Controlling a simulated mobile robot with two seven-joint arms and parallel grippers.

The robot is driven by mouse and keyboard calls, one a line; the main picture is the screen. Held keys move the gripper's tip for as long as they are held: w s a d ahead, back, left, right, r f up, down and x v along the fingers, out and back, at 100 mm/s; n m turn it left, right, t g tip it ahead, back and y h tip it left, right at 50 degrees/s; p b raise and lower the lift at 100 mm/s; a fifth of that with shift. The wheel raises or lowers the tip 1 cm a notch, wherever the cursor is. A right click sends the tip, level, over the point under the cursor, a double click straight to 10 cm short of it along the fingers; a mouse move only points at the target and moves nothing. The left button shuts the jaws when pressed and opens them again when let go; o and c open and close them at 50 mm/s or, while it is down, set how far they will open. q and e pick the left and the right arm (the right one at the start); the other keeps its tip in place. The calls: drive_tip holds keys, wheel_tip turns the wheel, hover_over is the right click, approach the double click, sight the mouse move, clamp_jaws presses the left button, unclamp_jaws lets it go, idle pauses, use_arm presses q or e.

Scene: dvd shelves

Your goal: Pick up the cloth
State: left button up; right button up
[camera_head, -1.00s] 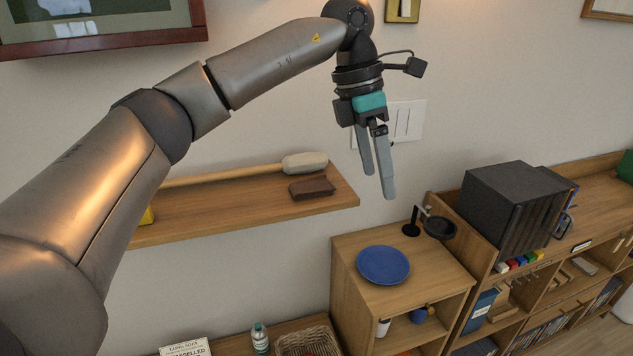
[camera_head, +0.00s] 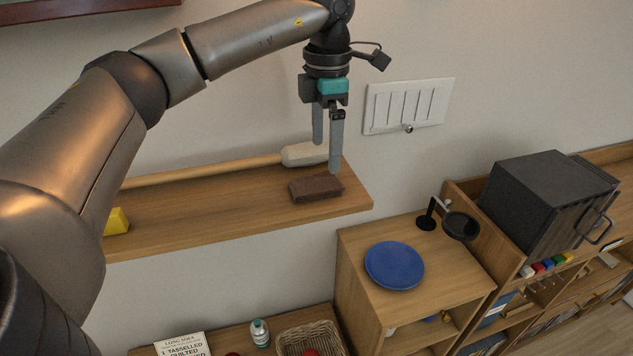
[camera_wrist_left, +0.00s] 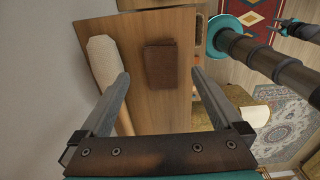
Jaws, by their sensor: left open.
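The cloth (camera_head: 316,188) is a brown, folded block lying flat near the right end of the wooden wall shelf (camera_head: 230,209). In the left wrist view the cloth (camera_wrist_left: 161,65) lies on the shelf ahead of the fingertips, between their lines. My left gripper (camera_head: 326,158) points down above the right end of the shelf, just behind and above the cloth. Its two fingers are apart, with nothing between them, and it also shows in the left wrist view (camera_wrist_left: 160,78). My right gripper is not seen in the head view; an arm at the wrist view's upper right is not clearly identifiable.
A pale-headed wooden mallet (camera_head: 304,154) lies along the back of the shelf, close to the fingers. A yellow block (camera_head: 117,222) sits at the shelf's left. A switch panel (camera_head: 409,105) is on the wall. A blue plate (camera_head: 394,265) lies on the lower cabinet.

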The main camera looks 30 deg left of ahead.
sight(324, 178)
use_arm(q)
drive_tip(key=shift+f, duration=1)
drive_tip(key=f, duration=0.1)
drive_tip(key=f+p, duration=0.1)
drive_tip(key=f, duration=0.1)
drive_tip(key=shift+s+f+p, duration=0.2)
drive_tip(key=shift+f+p, duration=0.1)
drive_tip(key=shift+f, duration=0.55)
drive_tip(key=c, duration=1.3)
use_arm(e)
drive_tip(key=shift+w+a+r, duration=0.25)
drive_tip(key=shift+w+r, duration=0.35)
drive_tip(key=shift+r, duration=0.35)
